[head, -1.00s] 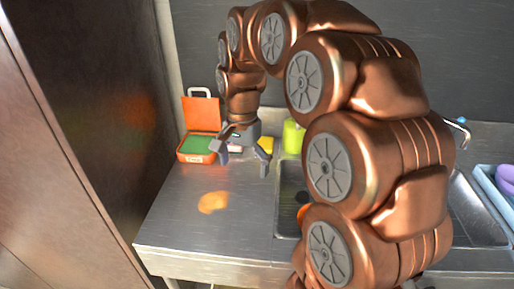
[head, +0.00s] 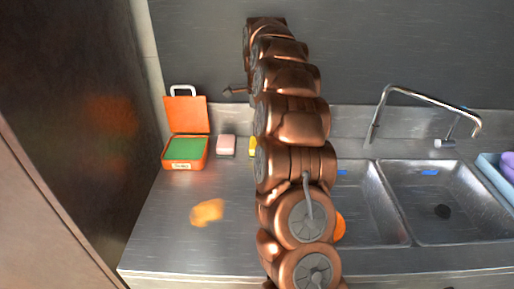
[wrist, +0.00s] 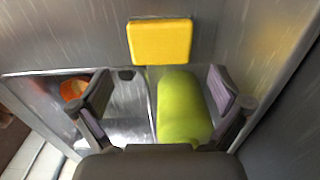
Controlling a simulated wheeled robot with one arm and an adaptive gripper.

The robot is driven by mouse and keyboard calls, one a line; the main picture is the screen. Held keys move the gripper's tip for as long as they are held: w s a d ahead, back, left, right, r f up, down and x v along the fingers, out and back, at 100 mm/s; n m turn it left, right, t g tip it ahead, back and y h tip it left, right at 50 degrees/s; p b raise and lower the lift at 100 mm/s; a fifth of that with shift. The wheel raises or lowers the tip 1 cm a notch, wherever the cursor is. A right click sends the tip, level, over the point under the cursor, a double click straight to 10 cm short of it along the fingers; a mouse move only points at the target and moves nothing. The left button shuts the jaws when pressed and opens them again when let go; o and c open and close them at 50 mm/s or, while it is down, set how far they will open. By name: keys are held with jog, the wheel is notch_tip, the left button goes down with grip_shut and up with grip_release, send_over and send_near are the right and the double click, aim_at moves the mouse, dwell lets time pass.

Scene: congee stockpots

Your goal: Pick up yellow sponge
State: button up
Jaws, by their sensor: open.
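The yellow sponge (wrist: 160,42) lies flat on the steel counter, in the upper middle of the wrist view. In the head view only a sliver of the sponge (head: 252,146) shows at the left edge of my arm. My gripper (wrist: 158,73) is open and empty, its two fingers spread wide. The sponge appears beyond the fingertips, not between them. In the head view one fingertip (head: 235,91) pokes out left of my arm; the rest of the gripper is hidden.
A yellow-green rounded object (wrist: 180,108) stands near the sponge and shows between my fingers. A pink block (head: 226,145) and an open orange box (head: 185,152) with green inside are to the left. A sink (head: 440,205) with a faucet (head: 425,95) is right. An orange patch (head: 207,212) shows on the counter.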

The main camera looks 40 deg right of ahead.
jog(key=shift+w+a+f+p, duration=0.1)
jog(key=shift+f+p, duration=0.1)
jog(key=shift+f, duration=0.45)
jog(key=shift+a+f+p, duration=0.1)
jog(key=shift+f+p, duration=0.05)
jog(key=shift+f, duration=0.5)
jog(key=shift+d+f+p, duration=0.15)
jog(key=shift+f+p, duration=0.35)
jog(key=shift+f, duration=0.8)
jog(key=shift+d+f+p, duration=0.1)
jog(key=shift+f+p, duration=0.4)
jog(key=shift+f, duration=0.8)
jog(key=c, duration=0.6)
jog(key=shift+r, duration=0.1)
jog(key=shift+r+b, duration=0.85)
jog(key=shift+r, duration=0.85)
jog(key=s+a+b, duration=0.1)
jog(key=s+a, duration=0.2)
jog(key=s, duration=0.1)
jog(key=s+a+r+b, duration=0.1)
jog(key=s+a, duration=0.2)
jog(key=a, duration=0.1)
jog(key=s+a+b, duration=0.2)
jog(key=s+a, duration=0.2)
jog(key=shift+s+a+r, duration=0.1)
jog(key=shift+s+r, duration=0.15)
jog(key=shift+s, duration=0.1)
